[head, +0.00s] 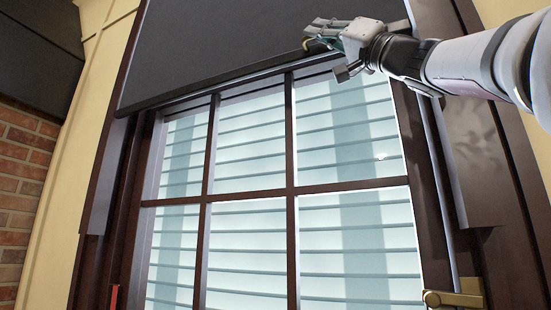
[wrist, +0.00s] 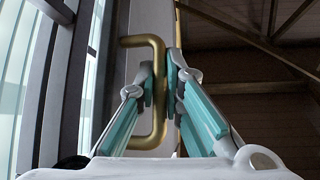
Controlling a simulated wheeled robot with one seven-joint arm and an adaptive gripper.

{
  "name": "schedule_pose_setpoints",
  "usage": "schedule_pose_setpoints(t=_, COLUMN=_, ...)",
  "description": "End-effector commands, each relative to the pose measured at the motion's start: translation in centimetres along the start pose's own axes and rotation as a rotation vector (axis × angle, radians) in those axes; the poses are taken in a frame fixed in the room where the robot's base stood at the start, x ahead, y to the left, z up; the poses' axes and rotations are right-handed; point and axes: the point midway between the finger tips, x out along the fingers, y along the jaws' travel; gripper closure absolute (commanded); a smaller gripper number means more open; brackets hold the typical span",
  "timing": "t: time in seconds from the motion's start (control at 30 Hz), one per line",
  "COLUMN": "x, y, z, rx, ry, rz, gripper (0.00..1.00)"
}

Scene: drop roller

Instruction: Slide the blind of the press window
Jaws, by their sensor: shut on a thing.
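The blind (head: 225,45) is a dark flat panel across the top of the window in the head view. Its lower edge lies slightly above the upper panes, and the panes below are uncovered. My gripper (head: 318,40) is at the blind's lower right part. In the wrist view, a brass D-shaped handle (wrist: 158,105) stands between the two fingers of my gripper (wrist: 160,82), which are shut on its bar. In the head view my gripper mostly hides the handle.
The window has a dark brown frame with crossbars (head: 250,193) and pale slatted panes. A brass fitting (head: 455,297) is at the lower right, and a small red item (head: 113,297) at the lower left. A brick wall (head: 22,170) is at far left.

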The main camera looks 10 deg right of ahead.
Motion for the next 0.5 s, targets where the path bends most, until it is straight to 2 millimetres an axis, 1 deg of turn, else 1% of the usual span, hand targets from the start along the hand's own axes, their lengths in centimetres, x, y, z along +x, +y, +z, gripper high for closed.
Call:
schedule_pose_setpoints(t=0.33, x=-0.04, y=0.11, z=0.04, rx=-0.002, ry=-0.001, rz=0.002, gripper=1.00)
schedule_pose_setpoints(t=0.37, x=-0.04, y=0.11, z=0.04, rx=-0.002, ry=-0.001, rz=0.002, gripper=0.89)
schedule_pose_setpoints(t=0.4, x=-0.04, y=0.12, z=0.04, rx=-0.002, ry=0.000, rz=0.002, gripper=0.82)
schedule_pose_setpoints(t=0.5, x=-0.04, y=0.10, z=0.04, rx=-0.001, ry=0.000, rz=0.002, gripper=0.82)
